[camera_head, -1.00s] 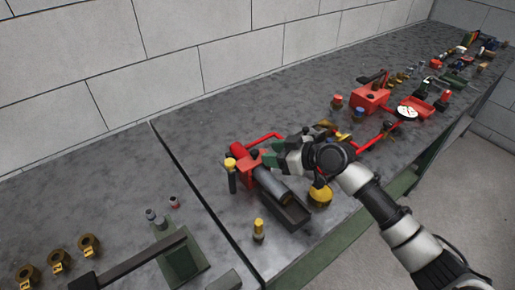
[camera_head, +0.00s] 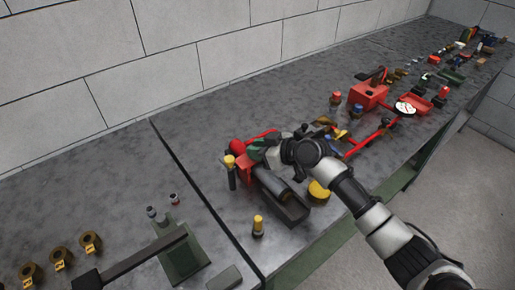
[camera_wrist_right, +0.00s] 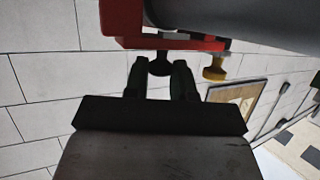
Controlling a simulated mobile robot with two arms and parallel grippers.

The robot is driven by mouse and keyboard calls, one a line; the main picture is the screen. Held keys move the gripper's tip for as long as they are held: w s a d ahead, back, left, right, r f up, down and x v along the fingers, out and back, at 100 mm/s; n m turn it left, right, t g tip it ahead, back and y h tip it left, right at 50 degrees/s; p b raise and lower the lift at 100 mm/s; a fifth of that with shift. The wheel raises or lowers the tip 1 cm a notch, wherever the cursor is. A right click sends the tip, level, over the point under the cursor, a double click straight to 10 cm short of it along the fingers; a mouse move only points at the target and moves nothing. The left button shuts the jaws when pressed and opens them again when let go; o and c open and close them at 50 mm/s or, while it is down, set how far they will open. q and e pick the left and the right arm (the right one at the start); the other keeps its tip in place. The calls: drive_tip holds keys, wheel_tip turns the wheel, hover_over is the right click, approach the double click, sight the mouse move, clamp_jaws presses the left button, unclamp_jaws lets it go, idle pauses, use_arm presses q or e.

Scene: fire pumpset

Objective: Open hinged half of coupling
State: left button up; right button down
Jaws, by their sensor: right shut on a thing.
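The coupling is a red body (camera_head: 237,146) at the upper end of a dark grey cylinder (camera_head: 273,187), which lies along a dark trough on the bench. In the right wrist view its red part (camera_wrist_right: 165,42) shows at the top, beside the broad dark cylinder (camera_wrist_right: 235,15). My right gripper (camera_head: 256,152) is at the coupling's red upper side. In the wrist view my right gripper (camera_wrist_right: 160,70) is shut on a small black knob (camera_wrist_right: 160,64) below the red part. The hinge is hidden and how far the half stands open is unclear. My left gripper is out of view.
A yellow-topped black post (camera_head: 230,170) stands close left of the coupling. A yellow-capped piece (camera_head: 258,226) stands in front and a yellow round part (camera_head: 319,190) to the right. Red pipework (camera_head: 370,142) and a red box (camera_head: 368,96) lie beyond.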

drive_tip(key=shift+w+d+f+b, duration=0.1)
drive_tip(key=shift+b, duration=0.35)
drive_tip(key=m+y+b, duration=0.1)
drive_tip(key=b, duration=0.2)
drive_tip(key=w+d+m+y+b, duration=0.1)
drive_tip(key=b, duration=0.2)
drive_tip(key=d+m+b, duration=0.1)
drive_tip(key=b, duration=0.2)
drive_tip(key=shift+w+d+r+y, duration=0.25)
drive_tip(key=shift+w+r+y, duration=0.1)
drive_tip(key=shift+y, duration=0.05)
drive_tip(key=shift+w+d+r+m+g+y+b, duration=0.3)
drive_tip(key=shift+d+m+y+b, duration=0.25)
drive_tip(key=shift+m+b, duration=0.5)
drive_tip(key=c, duration=1)
unclamp_jaws()
drive_tip(key=b+v, duration=0.2)
drive_tip(key=v, duration=0.8)
drive_tip(key=shift+s+d, duration=0.25)
drive_tip(key=shift+d, duration=0.1)
